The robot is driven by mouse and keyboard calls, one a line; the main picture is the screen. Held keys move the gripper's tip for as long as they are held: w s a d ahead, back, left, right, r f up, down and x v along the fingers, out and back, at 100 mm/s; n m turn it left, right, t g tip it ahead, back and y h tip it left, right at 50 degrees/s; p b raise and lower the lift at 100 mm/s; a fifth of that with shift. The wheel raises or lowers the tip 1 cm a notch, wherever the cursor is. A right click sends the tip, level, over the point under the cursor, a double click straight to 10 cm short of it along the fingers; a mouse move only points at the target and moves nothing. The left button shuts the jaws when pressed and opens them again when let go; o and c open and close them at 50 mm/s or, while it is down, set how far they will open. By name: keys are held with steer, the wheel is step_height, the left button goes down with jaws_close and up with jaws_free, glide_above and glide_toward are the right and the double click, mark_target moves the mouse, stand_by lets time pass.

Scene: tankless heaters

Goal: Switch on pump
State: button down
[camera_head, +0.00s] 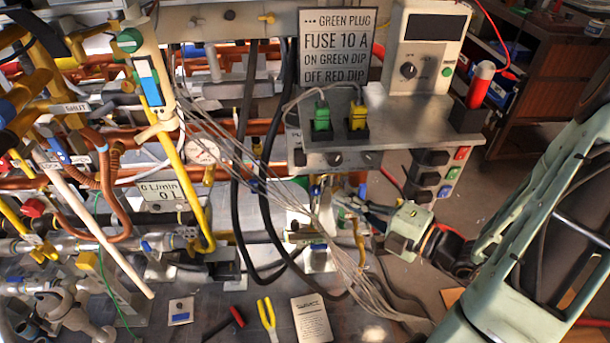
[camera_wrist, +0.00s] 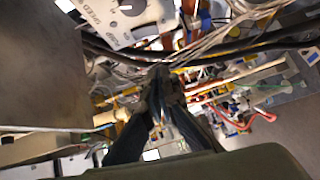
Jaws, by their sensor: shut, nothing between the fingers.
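My gripper (camera_head: 343,203) is shut and empty, below the grey control box (camera_head: 350,160) and beside the pipework. In the wrist view its fingers (camera_wrist: 163,78) come together near dark cables. The control box has dark knobs on its front in the head view. In the wrist view a pale panel (camera_wrist: 150,14) with lettering that reads like "SPEED" and "PUMP" shows at the top, beyond the fingertips. The fingers look apart from that panel. I cannot make out the position of a pump switch.
A sign (camera_head: 340,48) reads "GREEN PLUG, FUSE 10 A, ON GREEN DIP, OFF RED DIP". A green plug (camera_head: 321,117) and a yellow plug (camera_head: 357,116) stand on the shelf. Black hoses (camera_head: 240,200) and thin grey wires (camera_head: 345,262) hang close to my gripper.

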steer(key=shift+w+f, duration=0.1)
stand_by(0.3)
steer(key=b, duration=0.3)
glide_toward(297, 165)
steer(key=s+a+x, duration=0.1)
steer(key=x, duration=0.4)
steer(key=shift+w, duration=0.75)
steer(key=shift+f, duration=0.1)
steer(key=shift+w+f+t, duration=0.1)
steer(key=shift+w+t, duration=0.1)
steer(key=shift+t, duration=0.1)
steer(key=shift+w, duration=0.15)
